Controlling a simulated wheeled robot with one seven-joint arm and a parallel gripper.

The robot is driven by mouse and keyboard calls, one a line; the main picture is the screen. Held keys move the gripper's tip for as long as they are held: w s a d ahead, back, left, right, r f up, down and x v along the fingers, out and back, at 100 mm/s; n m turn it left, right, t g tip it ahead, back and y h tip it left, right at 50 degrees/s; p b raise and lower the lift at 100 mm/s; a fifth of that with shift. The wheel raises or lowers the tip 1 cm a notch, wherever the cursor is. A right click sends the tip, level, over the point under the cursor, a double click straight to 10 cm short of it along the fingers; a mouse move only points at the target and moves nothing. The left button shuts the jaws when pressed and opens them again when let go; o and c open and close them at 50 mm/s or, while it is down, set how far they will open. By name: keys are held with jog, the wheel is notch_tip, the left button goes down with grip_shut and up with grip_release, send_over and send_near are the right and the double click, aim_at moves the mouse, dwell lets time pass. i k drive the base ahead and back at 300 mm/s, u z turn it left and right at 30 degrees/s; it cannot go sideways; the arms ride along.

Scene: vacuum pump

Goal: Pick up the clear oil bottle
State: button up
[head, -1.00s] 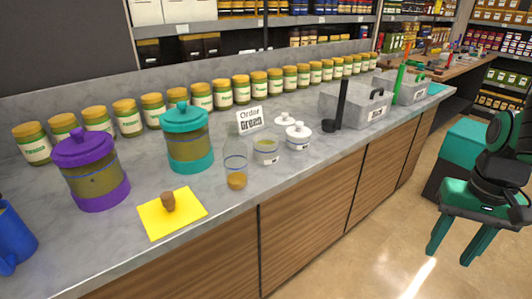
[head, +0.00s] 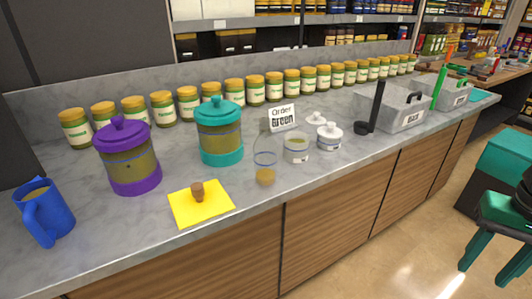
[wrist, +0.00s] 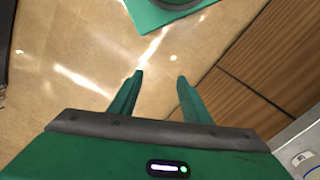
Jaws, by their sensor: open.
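The clear bottle (head: 265,158) stands upright on the grey counter, see-through, with a little amber liquid at its bottom. It is near the counter's front edge, between the teal-lidded jar and a small open glass jar. My gripper (head: 485,276) hangs over the floor at the far right of the head view, well apart from the bottle and partly cut off by the picture edge. In the wrist view my gripper (wrist: 160,76) has its two green fingers apart with nothing between them. The bottle does not show in the wrist view.
Close around the bottle stand the teal jar (head: 219,133), the open glass jar (head: 296,149) and an order sign (head: 282,117). A brown stopper (head: 197,191) lies on a yellow sheet (head: 215,208). A purple jar (head: 128,160) and blue mug (head: 46,214) stand left.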

aim_at(265, 146)
jog(key=u, duration=1.35)
jog(key=k, duration=1.5)
jog(key=z, duration=1)
jog(key=i, duration=1)
jog(key=u, duration=0.1)
